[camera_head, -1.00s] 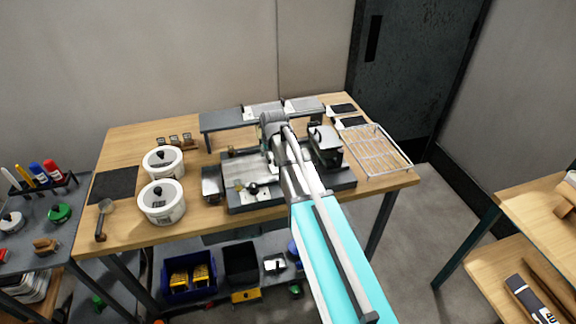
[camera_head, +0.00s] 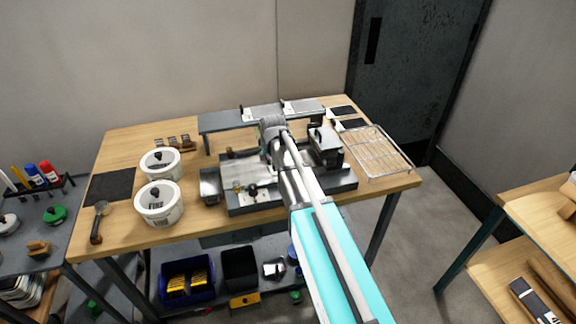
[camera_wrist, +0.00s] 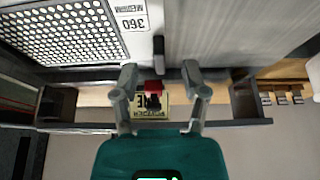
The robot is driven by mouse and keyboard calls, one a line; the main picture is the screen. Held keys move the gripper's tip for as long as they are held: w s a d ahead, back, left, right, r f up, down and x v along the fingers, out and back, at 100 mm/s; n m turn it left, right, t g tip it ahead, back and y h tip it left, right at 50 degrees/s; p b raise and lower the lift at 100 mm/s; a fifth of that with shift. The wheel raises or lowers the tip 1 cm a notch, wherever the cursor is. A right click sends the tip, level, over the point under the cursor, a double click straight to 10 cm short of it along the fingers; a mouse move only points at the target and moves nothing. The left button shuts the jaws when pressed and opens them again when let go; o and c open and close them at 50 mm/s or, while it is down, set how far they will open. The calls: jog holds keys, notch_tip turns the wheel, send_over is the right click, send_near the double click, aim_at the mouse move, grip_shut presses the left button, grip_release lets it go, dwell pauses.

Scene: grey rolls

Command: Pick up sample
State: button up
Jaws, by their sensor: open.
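Nothing is plainly marked as the sample, and I cannot tell which object it is. In the wrist view my gripper (camera_wrist: 162,97) is open, one finger on each side of a small yellow card (camera_wrist: 153,111) with dark print. A small red piece (camera_wrist: 155,87) shows at the card's top edge, between the fingers. No contact with the fingers can be made out. A white label reading 360 MEDIUM (camera_wrist: 131,16) lies above, beside a perforated panel (camera_wrist: 62,32). In the head view my arm reaches over the workbench, and its own links hide the gripper's fingers.
The workbench (camera_head: 130,140) carries a raised grey shelf (camera_head: 222,122), a grey fixture (camera_head: 335,184), two white tubs (camera_head: 160,206) and (camera_head: 161,164), and a wire rack (camera_head: 378,152). A blue bin (camera_head: 188,290) sits below. Bare wood shows at the back left.

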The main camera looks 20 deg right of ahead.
aim_at(269, 159)
jog(key=shift+b+x, duration=1.2)
jog(key=shift+x, duration=0.4)
jog(key=shift+c, duration=0.2)
grip_shut()
